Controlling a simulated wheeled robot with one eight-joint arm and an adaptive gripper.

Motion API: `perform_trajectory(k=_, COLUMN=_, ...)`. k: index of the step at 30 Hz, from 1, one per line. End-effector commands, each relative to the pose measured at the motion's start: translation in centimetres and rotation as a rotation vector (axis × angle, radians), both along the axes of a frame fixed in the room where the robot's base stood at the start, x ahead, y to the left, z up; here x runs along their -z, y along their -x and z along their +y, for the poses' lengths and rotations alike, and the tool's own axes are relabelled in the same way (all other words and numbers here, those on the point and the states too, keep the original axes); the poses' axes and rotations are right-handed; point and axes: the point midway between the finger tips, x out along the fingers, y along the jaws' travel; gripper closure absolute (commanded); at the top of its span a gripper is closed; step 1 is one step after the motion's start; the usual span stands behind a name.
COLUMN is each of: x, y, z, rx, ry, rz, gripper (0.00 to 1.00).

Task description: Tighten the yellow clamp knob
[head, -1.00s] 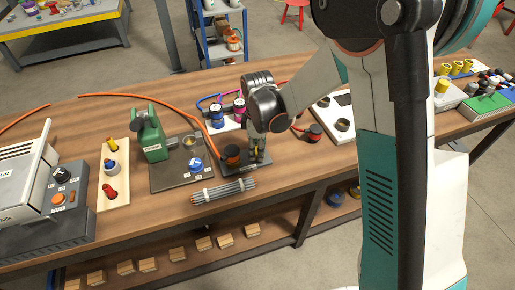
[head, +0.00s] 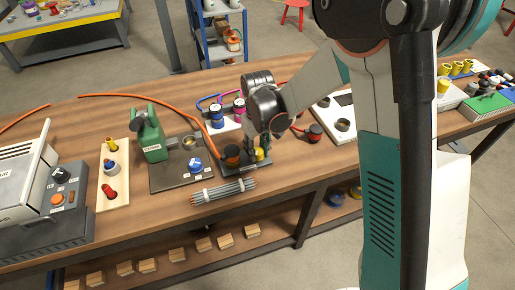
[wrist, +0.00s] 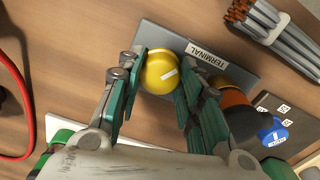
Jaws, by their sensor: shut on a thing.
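The yellow clamp knob (wrist: 160,73) is a round yellow cap with a white mark on its top. It stands on the dark grey terminal plate (wrist: 235,75), beside a label reading TERMINAL. In the head view the knob (head: 260,154) shows partly behind my fingers. My gripper (wrist: 162,76) points down at it, one green-padded finger on each side, shut on the knob. The finger contact low on the knob is partly hidden.
A bundle of grey rods (head: 223,191) lies in front.

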Motion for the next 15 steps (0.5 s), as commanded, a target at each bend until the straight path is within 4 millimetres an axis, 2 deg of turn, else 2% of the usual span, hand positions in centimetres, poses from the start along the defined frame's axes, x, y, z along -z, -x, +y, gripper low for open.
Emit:
perform_trajectory(k=6, x=0.01, y=-0.01, z=0.00, rx=0.124, ry=0.000, rz=0.000, gripper=0.91)
perform_trajectory(k=15, x=0.00, y=-0.02, z=0.01, rx=0.206, ry=0.000, rz=0.000, gripper=0.91)
